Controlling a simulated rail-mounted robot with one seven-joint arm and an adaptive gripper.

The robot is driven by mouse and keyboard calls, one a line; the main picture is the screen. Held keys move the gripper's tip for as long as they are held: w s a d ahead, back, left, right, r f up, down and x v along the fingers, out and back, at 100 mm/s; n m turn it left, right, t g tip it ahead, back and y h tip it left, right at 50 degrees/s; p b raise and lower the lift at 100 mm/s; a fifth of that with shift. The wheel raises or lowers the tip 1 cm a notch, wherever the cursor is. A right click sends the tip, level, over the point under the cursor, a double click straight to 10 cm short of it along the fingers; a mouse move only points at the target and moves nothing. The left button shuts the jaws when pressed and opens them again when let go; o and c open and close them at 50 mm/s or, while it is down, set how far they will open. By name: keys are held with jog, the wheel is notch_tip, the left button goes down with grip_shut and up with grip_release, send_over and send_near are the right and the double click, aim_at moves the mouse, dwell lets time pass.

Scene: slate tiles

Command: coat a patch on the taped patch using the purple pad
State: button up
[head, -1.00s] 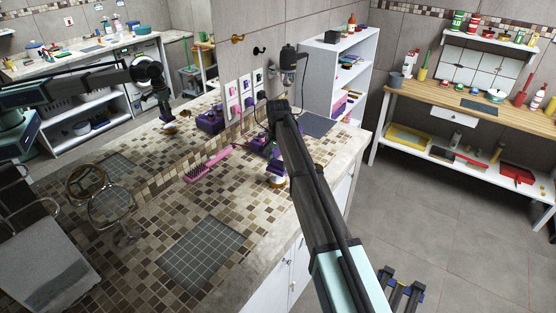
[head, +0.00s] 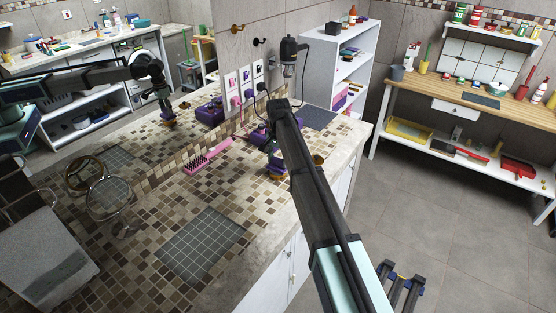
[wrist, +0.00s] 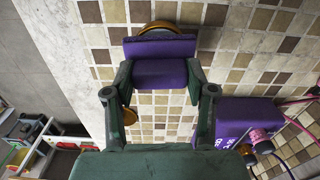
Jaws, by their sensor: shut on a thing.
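My gripper (wrist: 160,100) is shut on the purple pad (wrist: 160,72), with one dark green finger on each side. In the head view the purple pad (head: 277,164) is above the tiled counter (head: 158,212), beyond the taped patch. A round gold-rimmed piece (wrist: 160,27) shows right beyond the pad in the wrist view; I cannot tell whether it is attached. The taped patch (head: 204,247) is a dark grey gridded rectangle on the nearer counter, apart from the pad. My arm hides part of the counter.
A pink brush (head: 208,157) lies between the patch and the purple box (head: 208,113) at the wall. A small amber dish (head: 318,160) is right of my arm. A round stand mirror (head: 108,199) stands left of the patch. The counter around the patch is clear.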

aim_at(278, 159)
jog(key=shift+f, duration=0.6)
dwell(1.6)
jog(key=shift+r, duration=0.15)
jog(key=shift+r+p, duration=1.6)
jog(key=shift+r, duration=1.8)
